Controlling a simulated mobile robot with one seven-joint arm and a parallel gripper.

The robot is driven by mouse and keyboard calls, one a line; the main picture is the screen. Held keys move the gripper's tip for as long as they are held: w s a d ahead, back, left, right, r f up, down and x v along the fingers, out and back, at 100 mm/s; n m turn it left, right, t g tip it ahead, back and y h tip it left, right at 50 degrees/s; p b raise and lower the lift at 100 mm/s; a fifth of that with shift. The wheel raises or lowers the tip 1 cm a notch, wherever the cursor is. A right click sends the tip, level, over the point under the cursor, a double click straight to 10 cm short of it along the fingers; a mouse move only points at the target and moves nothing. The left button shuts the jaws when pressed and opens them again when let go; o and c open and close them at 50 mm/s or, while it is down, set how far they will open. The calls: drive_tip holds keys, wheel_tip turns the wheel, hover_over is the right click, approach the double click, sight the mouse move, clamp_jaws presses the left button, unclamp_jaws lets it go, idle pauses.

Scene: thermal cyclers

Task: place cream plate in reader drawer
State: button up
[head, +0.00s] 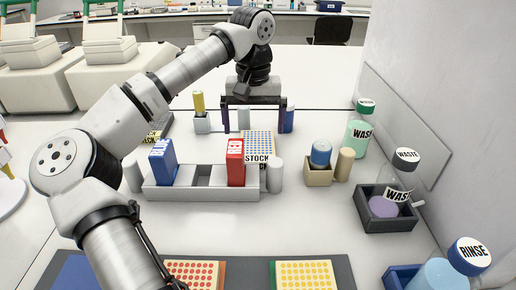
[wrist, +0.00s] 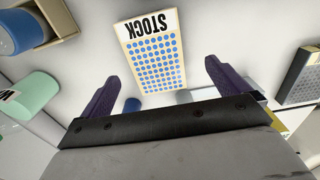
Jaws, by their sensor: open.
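A cream-edged plate with blue wells and a STOCK label (head: 258,143) lies on the bench beyond the grey rack. It also shows in the wrist view (wrist: 153,52), between and beyond the finger tips. My gripper (head: 254,112) is open and empty above the far side of this plate, its dark purple fingers pointing down. In the wrist view my gripper (wrist: 163,80) has nothing between its fingers. Two other plates lie at the front, one with red wells (head: 192,274) and one with yellow wells (head: 304,274). I cannot make out a reader drawer.
A grey rack (head: 203,193) holds a blue box (head: 162,162) and a red box (head: 235,162). Waste bottles (head: 361,130) and a rinse bottle (head: 440,275) stand along the right. A blue-capped vial (head: 321,153) sits in a tan holder. Free bench lies between the rack and front plates.

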sight(257, 145)
drive_tip(key=f, duration=0.3)
drive_tip(key=f+p, duration=0.1)
drive_tip(key=f, duration=0.1)
drive_tip(key=shift+w+d+f, duration=0.15)
drive_tip(key=shift+d+f, duration=0.2)
drive_tip(key=c, duration=1.1)
drive_tip(key=shift+r, duration=0.1)
drive_tip(key=shift+c, duration=0.2)
drive_tip(key=shift+r, duration=0.1)
wheel_tip(257, 145, up, 20)
drive_tip(key=shift+p, duration=0.35)
